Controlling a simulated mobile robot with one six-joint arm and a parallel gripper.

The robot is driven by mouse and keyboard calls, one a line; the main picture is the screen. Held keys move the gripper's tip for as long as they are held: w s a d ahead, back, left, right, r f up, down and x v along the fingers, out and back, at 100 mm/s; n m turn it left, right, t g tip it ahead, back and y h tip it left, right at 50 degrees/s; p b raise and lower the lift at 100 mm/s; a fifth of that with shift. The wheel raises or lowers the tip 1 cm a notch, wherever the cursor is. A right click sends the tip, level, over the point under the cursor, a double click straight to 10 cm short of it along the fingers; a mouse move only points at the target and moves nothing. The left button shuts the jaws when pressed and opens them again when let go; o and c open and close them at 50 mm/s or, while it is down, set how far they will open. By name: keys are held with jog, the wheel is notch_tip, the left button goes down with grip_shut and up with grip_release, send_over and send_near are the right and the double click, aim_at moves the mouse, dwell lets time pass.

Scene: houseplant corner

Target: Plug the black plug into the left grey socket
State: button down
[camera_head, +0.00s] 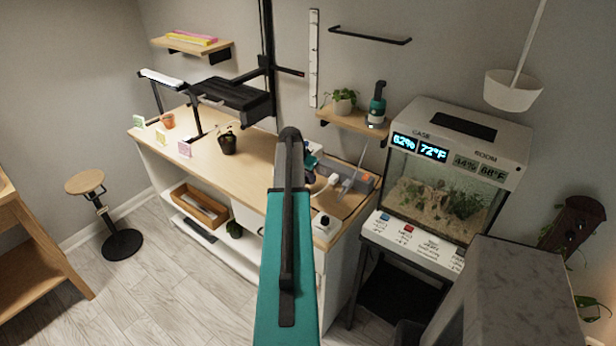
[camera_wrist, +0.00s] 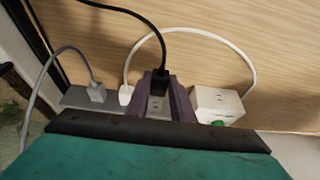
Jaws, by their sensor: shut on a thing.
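The black plug (camera_wrist: 154,80) with its black cord is between the two purple fingers of my gripper (camera_wrist: 163,92) in the wrist view. My gripper is shut on it. Just below the plug in the picture, between the fingers, a grey socket face (camera_wrist: 157,104) with slots shows. Whether the plug touches it I cannot tell. The socket belongs to or sits beside a grey strip (camera_wrist: 74,97). In the head view my arm hides most of my gripper, and I cannot make out the plug there.
A grey plug (camera_wrist: 96,92) and a white plug (camera_wrist: 126,94) with cords sit on the strip to the left. A white socket box (camera_wrist: 217,102) stands close to the right finger. A potted plant (camera_head: 228,142) stands on the wooden bench (camera_head: 190,150); a terrarium (camera_head: 445,190) is to the right.

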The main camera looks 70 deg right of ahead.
jog(key=shift+d, duration=0.1)
dwell(0.3)
jog(key=shift+s+d+f, duration=0.25)
jog(key=shift+d+f, duration=0.75)
jog(key=shift+d, duration=0.3)
jog(key=shift+s+d+b, duration=0.2)
jog(key=shift+s+d, duration=0.05)
jog(key=shift+d, duration=0.5)
jog(key=shift+s+d+b, duration=0.15)
jog(key=shift+s+d, duration=0.05)
jog(key=shift+d, duration=0.5)
jog(key=shift+b, duration=0.65)
dwell(0.7)
jog(key=shift+s+d, duration=0.1)
jog(key=shift+d, duration=0.6)
dwell(0.7)
jog(key=c, duration=1.5)
grip_release()
jog(key=shift+o, duration=0.2)
